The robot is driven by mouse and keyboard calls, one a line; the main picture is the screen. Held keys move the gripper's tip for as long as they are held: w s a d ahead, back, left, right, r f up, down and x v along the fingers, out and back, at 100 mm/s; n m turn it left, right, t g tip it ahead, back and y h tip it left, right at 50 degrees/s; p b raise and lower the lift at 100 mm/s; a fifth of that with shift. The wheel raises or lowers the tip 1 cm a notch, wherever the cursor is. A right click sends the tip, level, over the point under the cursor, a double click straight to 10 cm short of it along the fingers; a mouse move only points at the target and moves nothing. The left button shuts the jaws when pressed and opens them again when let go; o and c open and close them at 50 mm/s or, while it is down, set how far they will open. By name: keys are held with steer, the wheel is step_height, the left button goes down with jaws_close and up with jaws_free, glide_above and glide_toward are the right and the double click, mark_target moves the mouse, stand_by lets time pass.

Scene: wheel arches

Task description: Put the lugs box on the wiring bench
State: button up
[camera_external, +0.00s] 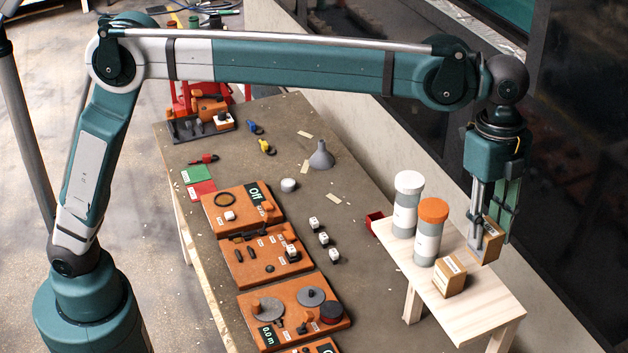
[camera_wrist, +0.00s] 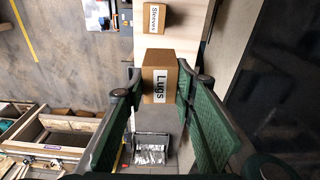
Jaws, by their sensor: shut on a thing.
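My gripper (camera_external: 489,215) is shut on the lugs box (camera_external: 493,242), a small brown carton. The box shows between the fingers in the wrist view (camera_wrist: 165,59), with its white "Lugs" label facing the camera. In the external view it is at the right edge of a small pale wooden stand (camera_external: 482,308); I cannot tell whether it touches the stand. A long grey-brown bench (camera_external: 345,215) with orange panels runs left of the stand. No label in view marks it as the wiring bench.
A second carton (camera_external: 449,277), labelled "Sleeves" in the wrist view (camera_wrist: 154,17), sits on the stand. A white-capped canister (camera_external: 405,215) and an orange-capped canister (camera_external: 429,240) stand behind it. A grey funnel (camera_external: 321,157) and small white cubes (camera_external: 323,238) lie on the bench, with clear patches between.

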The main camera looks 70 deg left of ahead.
steer(key=w+a+n+t+b, duration=0.1)
steer(key=w+a+n+b, duration=0.3)
steer(key=a, duration=1.9)
steer(key=w+a+n+b, duration=0.1)
steer(key=w+a+n, duration=0.5)
steer(key=a, duration=1.7)
steer(key=s+a+n+b, duration=0.2)
steer(key=s+a, duration=0.2)
steer(key=a, duration=1)
steer(key=s+a+n+y+b, duration=0.1)
steer(key=s+a+n+b, duration=0.3)
steer(key=a, duration=1)
steer(key=s+a+n, duration=0.1)
steer(key=s+a, duration=0.4)
steer(key=a, duration=0.9)
step_height(320, 180, down, 48)
steer(key=shift+a, duration=0.3)
steer(key=shift+s, duration=0.1)
step_height(320, 180, down, 6)
steer(key=shift+f, duration=0.15)
